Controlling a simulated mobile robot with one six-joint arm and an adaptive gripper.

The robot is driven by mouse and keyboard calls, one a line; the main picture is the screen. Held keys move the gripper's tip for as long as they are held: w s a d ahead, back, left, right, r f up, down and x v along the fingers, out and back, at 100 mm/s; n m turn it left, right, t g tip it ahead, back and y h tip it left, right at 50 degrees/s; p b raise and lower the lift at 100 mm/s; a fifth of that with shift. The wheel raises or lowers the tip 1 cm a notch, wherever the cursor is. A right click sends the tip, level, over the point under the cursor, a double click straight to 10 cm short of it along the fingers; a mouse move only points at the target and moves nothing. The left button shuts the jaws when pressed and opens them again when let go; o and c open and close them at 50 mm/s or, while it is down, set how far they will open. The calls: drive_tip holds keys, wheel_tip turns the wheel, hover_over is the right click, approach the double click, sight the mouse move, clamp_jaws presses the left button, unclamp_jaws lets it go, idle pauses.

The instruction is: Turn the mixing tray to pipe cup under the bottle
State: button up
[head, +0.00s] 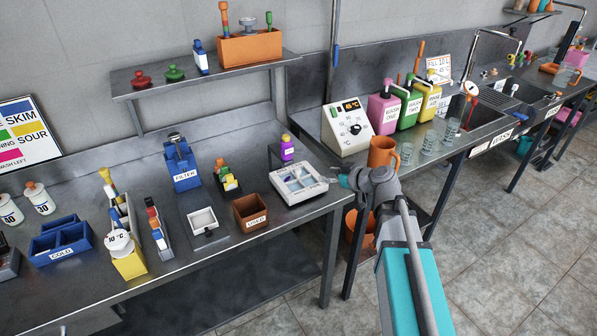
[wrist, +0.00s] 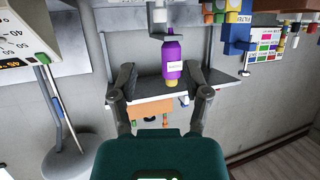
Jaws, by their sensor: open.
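The mixing tray (head: 298,186) is a pale, shallow square unit with several wells, near the right end of the left bench. Its pipe cup cannot be told from the other wells. The purple bottle (head: 287,148) with a yellow cap stands on a small dark stand behind the tray. It also shows upside down in the wrist view (wrist: 172,58), between and beyond the fingers. My gripper (head: 337,179) is at the tray's right edge, very close to it; contact cannot be told. In the wrist view my gripper (wrist: 160,78) has its fingers apart, with nothing visibly held. The tray is not clearly visible there.
A brown box (head: 250,213) stands left of the tray. A white heater box (head: 347,128) and an orange jug (head: 382,155) stand on the right bench, close to my gripper. A shelf (head: 205,78) hangs above the left bench. Bare bench lies in front of the tray.

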sight(300, 170)
drive_tip(key=shift+a, duration=0.1)
drive_tip(key=b+x, duration=0.5)
drive_tip(key=x, duration=0.8)
drive_tip(key=shift+w+a+f, duration=0.15)
drive_tip(key=shift+w+f, duration=0.1)
drive_tip(key=shift+c, duration=0.2)
clamp_jaws()
